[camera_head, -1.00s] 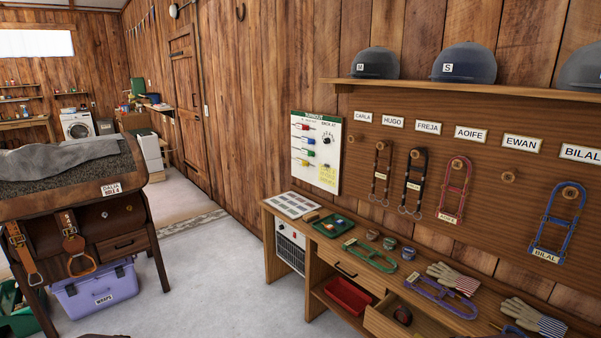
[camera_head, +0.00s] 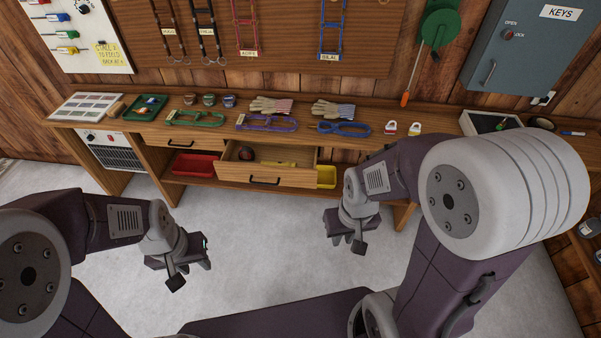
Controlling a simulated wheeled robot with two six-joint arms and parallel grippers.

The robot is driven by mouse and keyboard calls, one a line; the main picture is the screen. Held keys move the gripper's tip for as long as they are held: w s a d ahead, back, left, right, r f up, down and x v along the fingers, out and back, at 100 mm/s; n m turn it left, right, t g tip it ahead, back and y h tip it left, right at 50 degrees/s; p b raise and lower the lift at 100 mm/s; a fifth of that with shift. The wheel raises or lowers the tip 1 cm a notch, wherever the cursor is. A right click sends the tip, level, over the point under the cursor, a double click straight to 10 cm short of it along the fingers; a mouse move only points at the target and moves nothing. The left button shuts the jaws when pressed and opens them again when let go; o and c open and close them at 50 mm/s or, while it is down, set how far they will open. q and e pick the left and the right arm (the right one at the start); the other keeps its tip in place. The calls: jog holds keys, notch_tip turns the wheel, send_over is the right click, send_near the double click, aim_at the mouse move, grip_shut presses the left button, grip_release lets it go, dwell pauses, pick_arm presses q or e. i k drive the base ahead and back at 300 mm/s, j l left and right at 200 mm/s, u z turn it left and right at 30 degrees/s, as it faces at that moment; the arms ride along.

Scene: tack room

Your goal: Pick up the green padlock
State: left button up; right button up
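I cannot make out a green padlock for certain. Two small padlock-shaped items lie on the bench top, one red and white (camera_head: 390,128) and one yellow and white (camera_head: 414,129). A small greenish item (camera_head: 500,127) shows at a dark-lined tray (camera_head: 470,124) on the right; it is too small to identify. My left gripper (camera_head: 190,273) is over the floor in front of the bench, empty, its fingers seemingly apart. My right gripper (camera_head: 346,243) is also over the floor, empty, its fingers seemingly apart. Neither touches anything.
The wooden bench (camera_head: 350,113) carries a green tray (camera_head: 130,114), several halters and gloves. An open drawer (camera_head: 230,172) juts out. A red bin (camera_head: 195,166) and yellow bin (camera_head: 326,177) sit below. A grey key cabinet (camera_head: 520,60) hangs above right.

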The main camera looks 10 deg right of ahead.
aim_at(503, 123)
jog(key=z, duration=1.9)
jog(key=i+j, duration=0.1)
jog(key=i, duration=0.5)
jog(key=i+j+z, duration=0.1)
jog(key=i, duration=0.45)
jog(key=i+j, duration=0.15)
jog(key=i, duration=0.45)
jog(key=i+j+z, duration=0.1)
jog(key=i, duration=0.5)
